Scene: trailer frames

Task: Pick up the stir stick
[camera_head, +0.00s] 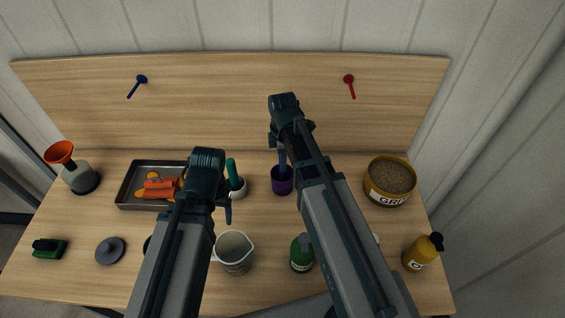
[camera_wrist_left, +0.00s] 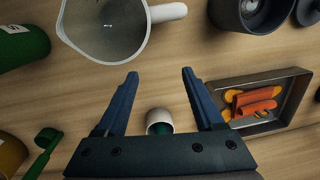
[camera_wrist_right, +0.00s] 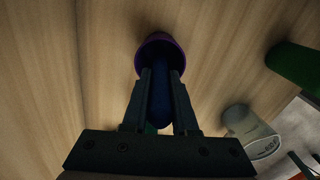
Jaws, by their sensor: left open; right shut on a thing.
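A blue stick (camera_head: 283,160), which looks like the stir stick, stands in a purple cup (camera_head: 283,182) at the middle of the table. My right gripper (camera_wrist_right: 160,78) is shut on the blue stick (camera_wrist_right: 160,102). In the right wrist view the stick's far end is inside the purple cup (camera_wrist_right: 153,43). My left gripper (camera_wrist_left: 160,73) is open and empty, above the table beside a jug (camera_wrist_left: 108,28). A green-handled stick (camera_head: 231,170) stands in a small white cup (camera_head: 239,189) beside my left gripper.
A metal tray (camera_head: 128,199) with orange pieces lies left. The jug (camera_head: 234,253) and a green bottle (camera_head: 301,256) stand in front. A large tin (camera_head: 388,184) and a yellow bottle (camera_head: 418,255) are right. A wooden backboard (camera_head: 210,100) rises behind.

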